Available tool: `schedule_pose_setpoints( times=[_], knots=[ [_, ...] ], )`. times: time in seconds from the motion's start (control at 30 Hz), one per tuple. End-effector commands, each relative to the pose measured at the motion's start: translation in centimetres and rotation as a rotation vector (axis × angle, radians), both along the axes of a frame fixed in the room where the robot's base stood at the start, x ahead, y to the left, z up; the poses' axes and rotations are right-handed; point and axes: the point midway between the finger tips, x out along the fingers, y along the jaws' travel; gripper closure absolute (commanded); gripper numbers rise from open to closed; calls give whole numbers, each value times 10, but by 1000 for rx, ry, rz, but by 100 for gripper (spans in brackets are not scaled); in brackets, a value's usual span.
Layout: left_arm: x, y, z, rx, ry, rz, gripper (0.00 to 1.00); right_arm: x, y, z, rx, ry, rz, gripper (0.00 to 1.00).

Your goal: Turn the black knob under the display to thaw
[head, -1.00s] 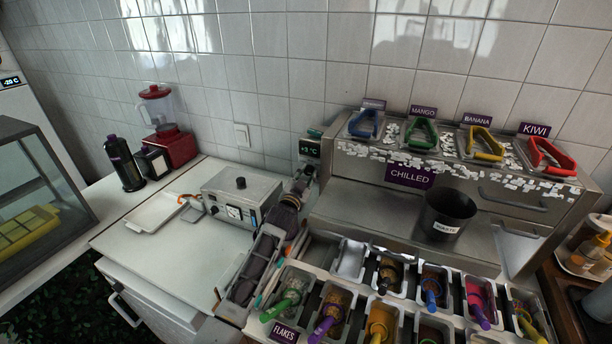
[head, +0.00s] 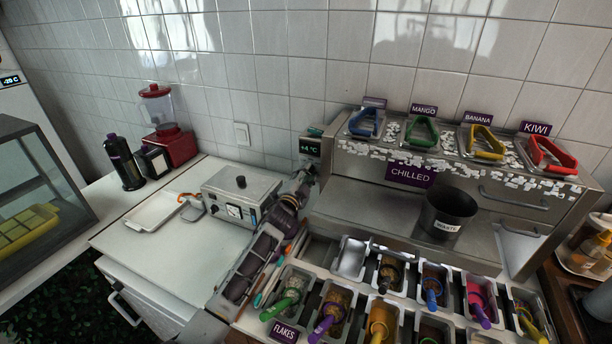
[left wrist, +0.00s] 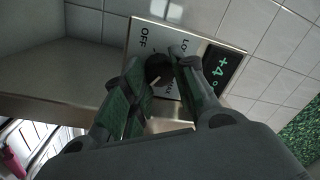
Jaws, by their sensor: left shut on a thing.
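The small panel with a green-lit display (head: 310,147) is at the left end of the chilled counter; the display reads +4 °C. In the left wrist view the display (left wrist: 222,72) is right of the black knob (left wrist: 157,68). The plate around the knob shows OFF, a word starting LO, and another label mostly hidden by a finger. The knob has a pale pointer mark; its exact setting is unclear. My left gripper (head: 305,178) is at the panel, and in the wrist view its fingers (left wrist: 160,82) are shut on the knob from both sides. My right gripper is not in view.
A grey device with dials (head: 240,197) stands left of my left arm. Topping tubs with coloured scoops (head: 383,312) lie right of the arm. A black waste bin (head: 447,212) stands on the steel counter. A white tray (head: 155,212) lies at the left.

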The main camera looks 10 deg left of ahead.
Motion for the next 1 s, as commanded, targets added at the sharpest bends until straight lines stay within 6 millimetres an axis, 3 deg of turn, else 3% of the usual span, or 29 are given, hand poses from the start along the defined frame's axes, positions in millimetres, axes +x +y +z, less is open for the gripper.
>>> schedule_pose_setpoints(
  times=[0.27,0.3,0.43,1.0],
  knots=[
    [0,-1,1,0,-1,-2,97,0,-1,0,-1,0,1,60],
    [0,-1,1,0,-1,-2,68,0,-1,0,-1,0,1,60],
    [0,-1,1,0,-1,-2,51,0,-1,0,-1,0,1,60],
    [-6,1,-1,0,0,0,50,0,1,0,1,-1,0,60]
  ],
)
